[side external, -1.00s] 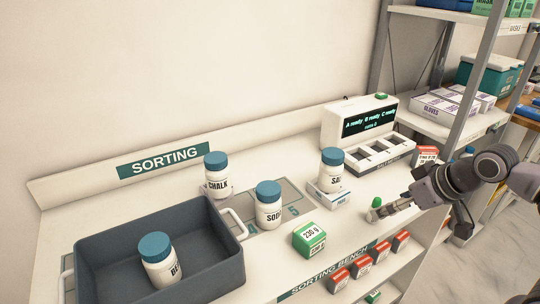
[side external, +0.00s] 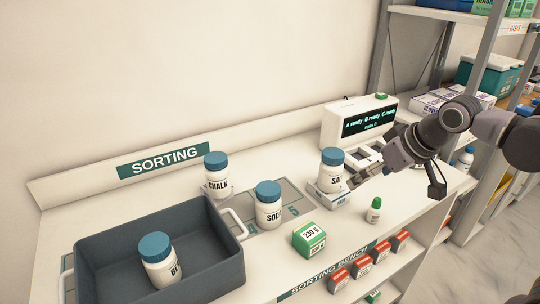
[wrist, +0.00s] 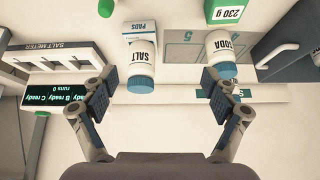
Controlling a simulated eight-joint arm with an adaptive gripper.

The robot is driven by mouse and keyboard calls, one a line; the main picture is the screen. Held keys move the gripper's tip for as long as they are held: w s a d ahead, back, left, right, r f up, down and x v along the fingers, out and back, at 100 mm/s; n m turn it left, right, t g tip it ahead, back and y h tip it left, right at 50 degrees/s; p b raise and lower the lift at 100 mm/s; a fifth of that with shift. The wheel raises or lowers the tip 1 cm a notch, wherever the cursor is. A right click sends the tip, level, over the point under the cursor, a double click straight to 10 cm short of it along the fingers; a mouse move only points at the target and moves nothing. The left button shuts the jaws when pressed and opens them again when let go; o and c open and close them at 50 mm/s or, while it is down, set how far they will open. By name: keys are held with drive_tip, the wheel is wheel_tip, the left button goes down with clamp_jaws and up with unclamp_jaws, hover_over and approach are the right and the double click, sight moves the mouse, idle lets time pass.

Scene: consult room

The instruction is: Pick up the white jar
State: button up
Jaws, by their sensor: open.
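Several white jars with blue lids are in the side view. The SALT jar (side external: 332,180) stands upright on a small PADS box (side external: 326,199); it also shows in the wrist view (wrist: 142,55). The SODA jar (side external: 268,211) and CHALK jar (side external: 217,181) stand on the bench to its left. Another jar (side external: 160,270), its label partly hidden, is inside the dark bin (side external: 222,262). My gripper (side external: 398,181) is open and empty, to the right of the SALT jar. In the wrist view the SALT jar lies ahead, between the lines of my spread fingers (wrist: 158,98).
The salt meter (side external: 358,125) stands behind my gripper. A green-capped bottle (side external: 374,213) and a green 230 g box (side external: 309,241) are near the bench's front. Shelving posts rise at the right. Bare bench lies between the green box and the bottle.

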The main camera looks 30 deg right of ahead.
drive_tip(key=w+a+r, duration=0.4)
drive_tip(key=w, duration=0.4)
drive_tip(key=m+g, duration=0.1)
drive_tip(key=g, duration=0.1)
approach(217, 163)
drive_tip(key=shift+h, duration=0.4)
drive_tip(key=x, duration=0.6)
drive_tip(key=shift+w, duration=0.1)
drive_tip(key=shift+w+a+f, duration=0.1)
drive_tip(key=shift+a+f, duration=0.1)
drive_tip(key=shift+a, duration=0.1)
drive_tip(key=shift+w+f, duration=0.15)
drive_tip(key=shift+f, duration=0.15)
drive_tip(key=x, duration=1)
drive_tip(key=shift+d, duration=0.1)
